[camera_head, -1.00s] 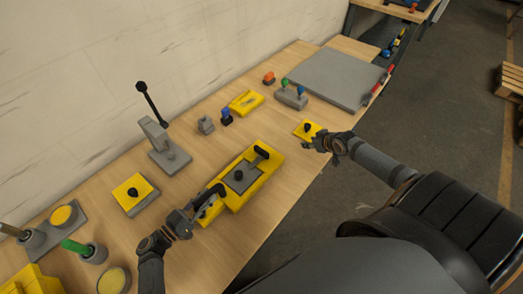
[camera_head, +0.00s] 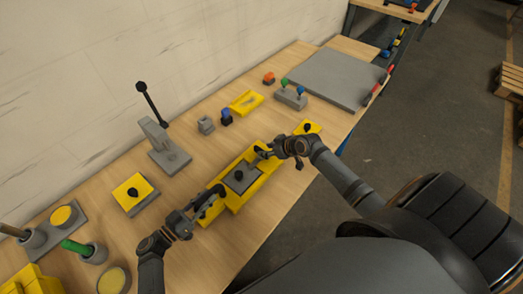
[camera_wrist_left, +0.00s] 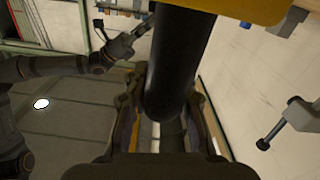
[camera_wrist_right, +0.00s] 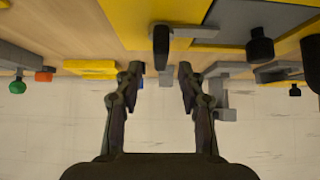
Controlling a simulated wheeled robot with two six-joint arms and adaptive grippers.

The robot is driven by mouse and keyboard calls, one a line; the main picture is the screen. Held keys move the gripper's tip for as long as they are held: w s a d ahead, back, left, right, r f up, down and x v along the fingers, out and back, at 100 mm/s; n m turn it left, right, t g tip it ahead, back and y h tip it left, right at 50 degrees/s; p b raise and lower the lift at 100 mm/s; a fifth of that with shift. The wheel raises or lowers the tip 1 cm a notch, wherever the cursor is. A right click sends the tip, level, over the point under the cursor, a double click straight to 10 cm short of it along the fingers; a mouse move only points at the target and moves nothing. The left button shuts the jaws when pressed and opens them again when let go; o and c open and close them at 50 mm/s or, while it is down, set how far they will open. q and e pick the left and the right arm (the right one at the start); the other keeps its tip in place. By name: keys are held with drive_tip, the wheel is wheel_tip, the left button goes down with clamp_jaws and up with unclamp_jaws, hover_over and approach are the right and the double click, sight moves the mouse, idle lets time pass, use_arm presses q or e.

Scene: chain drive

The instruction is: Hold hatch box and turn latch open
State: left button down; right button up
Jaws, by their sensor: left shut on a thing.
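The hatch box (camera_head: 236,200) is a long yellow block on the bench, with a grey hatch plate (camera_head: 240,182) and a small black knob (camera_head: 239,175) on top. My left gripper (camera_head: 203,208) is shut on the black handle (camera_head: 213,191) at the box's near-left end; the thick dark bar (camera_wrist_left: 178,60) fills the space between its fingers in the left wrist view. My right gripper (camera_head: 266,152) is at the box's other end, partly covering it. In the right wrist view it is open and empty (camera_wrist_right: 160,72), with a black lever (camera_wrist_right: 161,45) just ahead between its fingertips, apart from them.
A yellow plate with a black knob (camera_head: 134,193) and a grey stand with a tall lever (camera_head: 167,158) lie left of the box. A yellow tray (camera_head: 246,103) and small blocks stand behind. Another yellow plate (camera_head: 307,127) is beyond my right gripper.

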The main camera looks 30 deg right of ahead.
sight(256, 159)
drive_tip(key=x, duration=0.4)
drive_tip(key=shift+w+a+f, duration=0.1)
drive_tip(key=shift+w+f, duration=0.1)
clamp_jaws()
